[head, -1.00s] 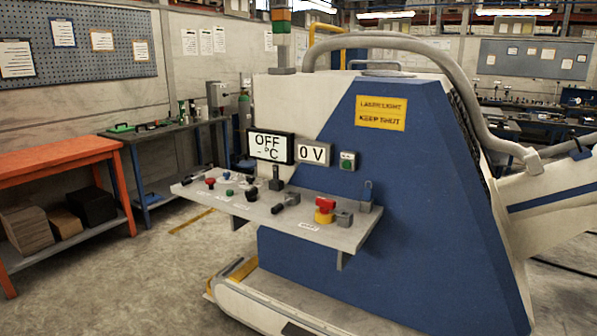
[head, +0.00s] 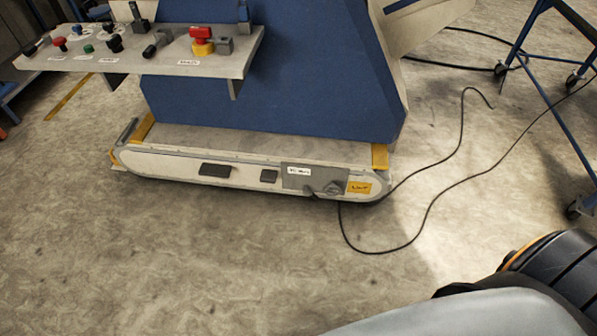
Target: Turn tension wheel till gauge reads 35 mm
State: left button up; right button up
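The blue machine (head: 265,85) stands on a low pale base with rounded ends (head: 150,163) near the floor. A grey panel (head: 300,178) on the base's front bears a small white label, too small to read surely. No gauge reading in mm is legible. Neither gripper is in view; only dark and grey parts of my own body show at the lower right.
A control shelf (head: 225,62) with a red-and-yellow button (head: 202,41) juts out at upper left. A black cable (head: 425,220) lies on the floor right of the base. A blue wheeled frame (head: 560,120) stands at right. The floor in front is clear.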

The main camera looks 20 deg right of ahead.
aim_at(332, 185)
jog(key=z, duration=0.25)
jog(key=i+j+z, duration=0.15)
jog(key=z, duration=0.25)
jog(key=i+j+z, duration=0.2)
jog(key=z, duration=0.2)
jog(key=i+j+z, duration=0.1)
jog(key=z, duration=0.3)
jog(key=j, duration=0.1)
